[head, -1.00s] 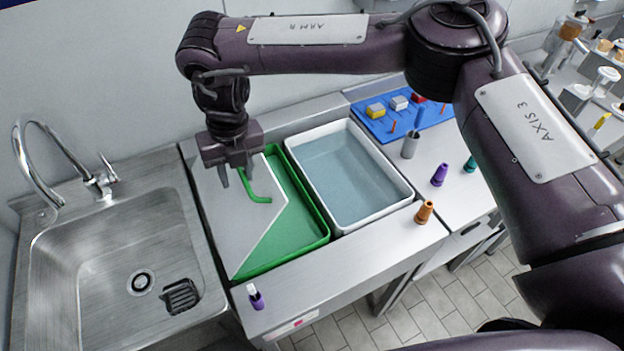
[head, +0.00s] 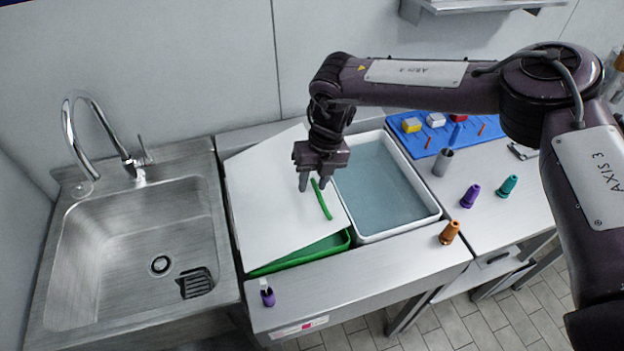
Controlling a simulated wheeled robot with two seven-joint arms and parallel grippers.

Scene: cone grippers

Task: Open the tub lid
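The tub lid (head: 270,205) is a flat white panel with a green bar handle (head: 323,203). It lies askew over the green tub (head: 318,250), whose front edge shows below it. Whether the lid rests flat or slightly tilted is hard to tell. My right gripper (head: 313,184) points down over the lid's right part, at the far end of the handle. Its two fingers are apart, with nothing clearly held between them. Whether a finger touches the handle cannot be told. My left gripper is out of view.
A sink (head: 140,235) with a tap is on the left. A white tub of bluish liquid (head: 375,185) stands right of the green tub. A blue board (head: 470,130) with blocks, a metal cup (head: 442,162) and purple (head: 470,195), teal (head: 508,185) and orange (head: 449,232) cones are farther right. Another purple piece (head: 267,293) stands in front.

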